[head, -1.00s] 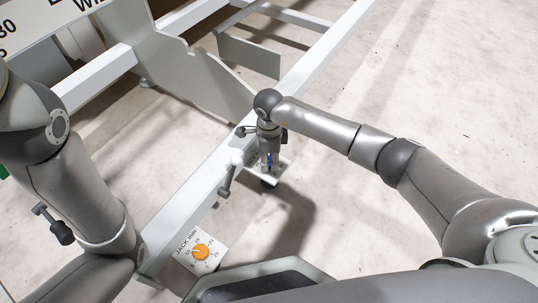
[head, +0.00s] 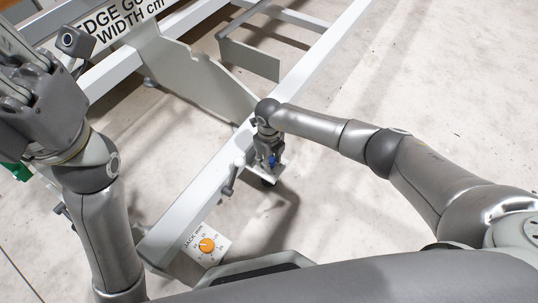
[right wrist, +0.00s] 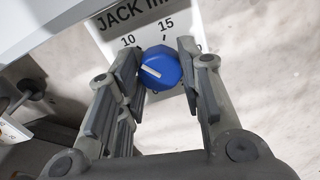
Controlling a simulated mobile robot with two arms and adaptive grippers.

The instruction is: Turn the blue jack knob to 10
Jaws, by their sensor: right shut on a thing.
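The blue jack knob (right wrist: 160,66) sits on a white plate (right wrist: 112,35) printed "JACK" with numbers 10 and 15 in the right wrist view. Its white pointer mark lies left of the knob's centre and points left and slightly up, below the 10. My right gripper (right wrist: 157,70) has its fingers on both sides of the knob and is shut on it. In the head view a bit of the blue knob (head: 273,160) shows below my right gripper (head: 267,143). My left gripper (head: 35,100) is at the upper left, its fingertips partly out of frame.
An orange knob (head: 206,246) on another "JACK mm" plate is at the near end of the white rail (head: 190,212). A dark lever (head: 229,182) sticks out from the rail near my right gripper. A sign about edge width (head: 122,28) is at the top left. The floor at right is clear.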

